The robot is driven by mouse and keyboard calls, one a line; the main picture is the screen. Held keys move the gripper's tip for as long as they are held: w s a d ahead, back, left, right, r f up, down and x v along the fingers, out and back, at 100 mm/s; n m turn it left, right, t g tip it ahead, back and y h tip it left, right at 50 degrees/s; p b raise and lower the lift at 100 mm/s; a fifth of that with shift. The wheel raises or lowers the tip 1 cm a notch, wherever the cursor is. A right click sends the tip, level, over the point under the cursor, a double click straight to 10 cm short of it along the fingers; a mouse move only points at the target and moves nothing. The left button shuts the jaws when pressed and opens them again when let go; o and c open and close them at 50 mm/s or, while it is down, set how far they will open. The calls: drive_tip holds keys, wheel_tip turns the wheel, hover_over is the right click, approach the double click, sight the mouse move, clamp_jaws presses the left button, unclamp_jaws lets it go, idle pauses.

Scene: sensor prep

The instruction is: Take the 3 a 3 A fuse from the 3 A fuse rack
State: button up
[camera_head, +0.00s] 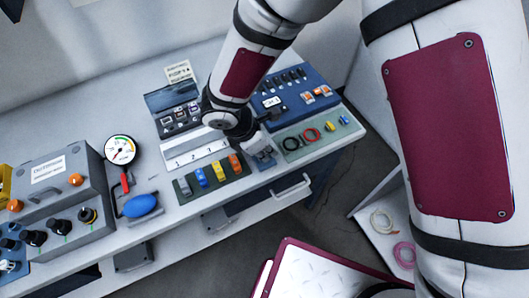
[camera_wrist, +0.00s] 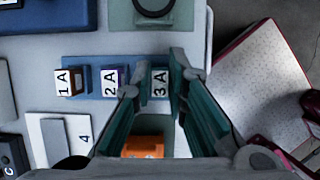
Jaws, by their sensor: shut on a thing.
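The 3 A fuse (camera_wrist: 160,83), a small block with a white "3 A" label, is between my two green fingertips in the wrist view. My gripper (camera_head: 250,142) is shut on it at the right end of a blue fuse rack (camera_wrist: 91,76). The fuse still appears to be at its place in the rack. The 1 A fuse (camera_wrist: 69,82) and the 2 A fuse (camera_wrist: 109,81) stand in line to its left. In the head view the rack (camera_head: 265,160) is partly hidden by my gripper.
A dark green tray (camera_head: 216,190) holds coloured blocks, including an orange one (camera_wrist: 143,147) below my fingers. A green mat (camera_head: 292,155) with rings lies to the right. A white numbered strip (camera_head: 190,160) lies behind. The bench's front edge is close.

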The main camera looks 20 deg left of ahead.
drive_tip(key=shift+r, duration=0.45)
drive_tip(key=r, duration=0.2)
drive_tip(key=shift+s+r, duration=0.3)
drive_tip(key=shift+r, duration=0.1)
drive_tip(key=s+d+r+b, duration=0.1)
drive_tip(key=s+d, duration=0.3)
drive_tip(key=s, duration=1.1)
drive_tip(key=shift+r+b, duration=0.15)
drive_tip(key=shift+b, duration=0.4)
drive_tip(key=shift+w, duration=0.1)
clamp_jaws()
